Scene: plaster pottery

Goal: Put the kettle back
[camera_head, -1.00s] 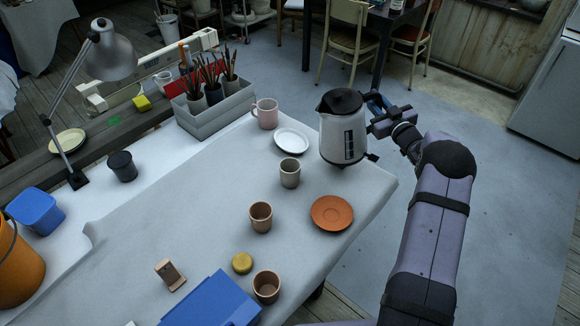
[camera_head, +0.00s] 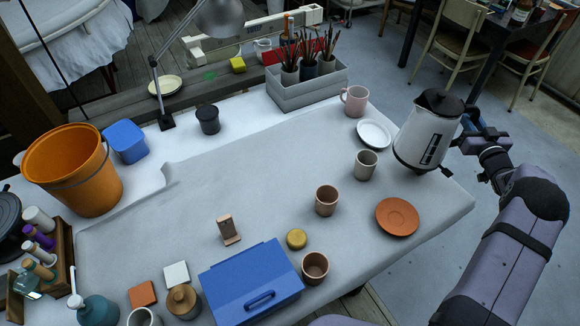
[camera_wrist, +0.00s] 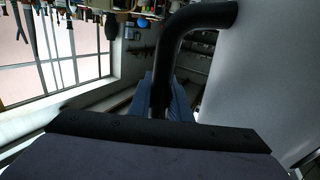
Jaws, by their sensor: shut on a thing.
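The kettle (camera_head: 424,135) is white with a black lid and a dark level window. In the head view it is at the right end of the table, slightly tilted, and looks held above the surface. My gripper (camera_head: 470,134) is on its right side at the handle. In the wrist view the black handle (camera_wrist: 185,45) runs between the blue fingers of my gripper (camera_wrist: 170,98), which are shut on it. The kettle's white wall (camera_wrist: 265,70) fills the right of that view. No kettle base can be made out.
Near the kettle are a white plate (camera_head: 374,134), a pink mug (camera_head: 355,101), a grey cup (camera_head: 365,165) and an orange saucer (camera_head: 397,216). Brown cups, a blue box (camera_head: 250,282) and an orange bucket (camera_head: 73,172) stand further left. The paper sheet's left middle (camera_head: 150,225) is clear.

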